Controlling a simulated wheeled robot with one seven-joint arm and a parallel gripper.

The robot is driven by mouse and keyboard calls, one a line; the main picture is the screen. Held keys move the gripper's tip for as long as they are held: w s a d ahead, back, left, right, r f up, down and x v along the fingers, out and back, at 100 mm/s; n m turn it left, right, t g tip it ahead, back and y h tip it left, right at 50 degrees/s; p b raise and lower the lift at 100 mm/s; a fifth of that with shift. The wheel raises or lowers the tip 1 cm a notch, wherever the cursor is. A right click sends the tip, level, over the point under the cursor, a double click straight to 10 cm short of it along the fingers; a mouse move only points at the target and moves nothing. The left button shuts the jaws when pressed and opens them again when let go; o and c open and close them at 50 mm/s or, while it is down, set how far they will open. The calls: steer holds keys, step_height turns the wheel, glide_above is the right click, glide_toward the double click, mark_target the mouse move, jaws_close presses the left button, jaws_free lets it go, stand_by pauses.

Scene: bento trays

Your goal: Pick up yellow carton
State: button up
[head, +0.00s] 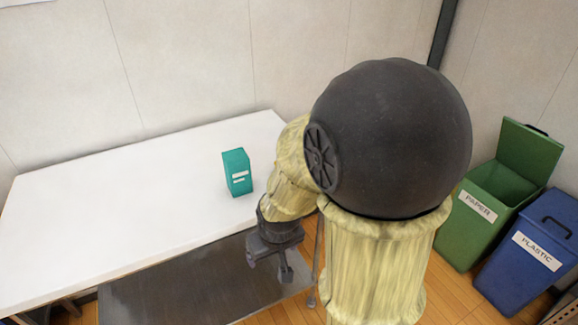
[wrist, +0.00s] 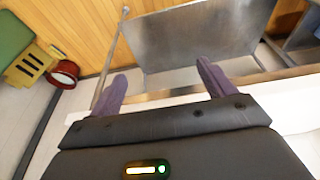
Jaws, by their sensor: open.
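I see no yellow carton for certain. The one carton in the head view is teal (head: 237,172), with white label marks, and stands upright on the white table (head: 110,215) near its right part. My gripper (head: 268,268) is at the table's front right edge, pointing down, nearer the camera than the carton and apart from it. In the wrist view the two purple fingers of my gripper (wrist: 162,74) are spread wide with nothing between them. The carton is not in the wrist view.
A grey metal panel (head: 170,292) lies below the table's front edge. Green (head: 482,215) and blue (head: 530,255) bins stand at the right. In the wrist view, a yellow slotted object (wrist: 30,65) and a red-rimmed round thing (wrist: 64,73) are at the left. The table's left side is bare.

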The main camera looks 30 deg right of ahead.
steer(key=w+d+r+t+p, duration=0.3)
steer(key=w+d+t+p, duration=0.1)
steer(key=d+p, duration=0.4)
steer(key=w+d+r+t+p, duration=0.3)
steer(key=w+d+t+p, duration=0.2)
steer(key=p, duration=0.5)
steer(key=d+t, duration=0.1)
steer(key=d, duration=0.1)
steer(key=shift+w+d+r+m+p, duration=0.3)
steer(key=shift+d+p, duration=0.05)
steer(key=shift+p, duration=0.05)
steer(key=w+b, duration=0.1)
steer(key=b, duration=0.4)
steer(key=shift+w+d+f, duration=0.1)
steer(key=shift+d+f, duration=0.05)
steer(key=shift+f, duration=0.25)
steer(key=shift+w+f+b, duration=0.1)
steer(key=shift+w+b, duration=0.15)
steer(key=shift+b, duration=0.95)
steer(key=b, duration=0.4)
steer(key=shift+w+f, duration=0.1)
steer(key=shift+w, duration=0.15)
